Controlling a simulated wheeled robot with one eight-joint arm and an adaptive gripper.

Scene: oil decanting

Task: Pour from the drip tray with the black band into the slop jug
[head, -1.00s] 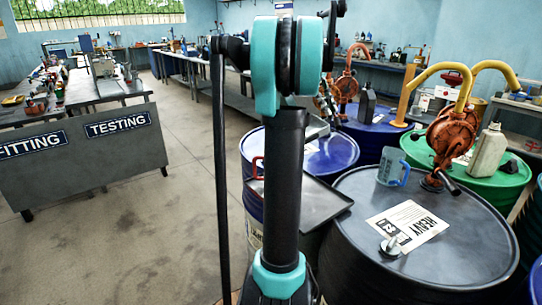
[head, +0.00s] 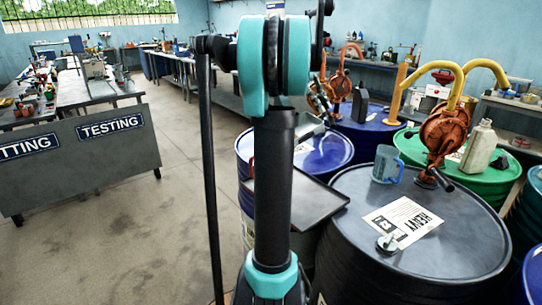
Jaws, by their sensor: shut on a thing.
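A shallow dark grey tray (head: 318,207) shows beside my arm, at the left edge of the black drum. My arm covers its left middle part, and I cannot make out a black band on it. A clear bluish jug (head: 384,166) with a blue handle stands upright on the black drum's lid, to the right of the tray and apart from it. My gripper is hidden, with my arm's upright link across the middle of the view, so I cannot see its fingers or what they touch.
The black drum (head: 455,245) carries a HEAVY label sheet (head: 403,222) and a metal cap (head: 387,243). An orange-brown pump (head: 446,130) stands at its back edge. Blue drums and a green drum (head: 500,185) with a beige bottle (head: 480,146) crowd behind. Open floor (head: 150,240) lies left.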

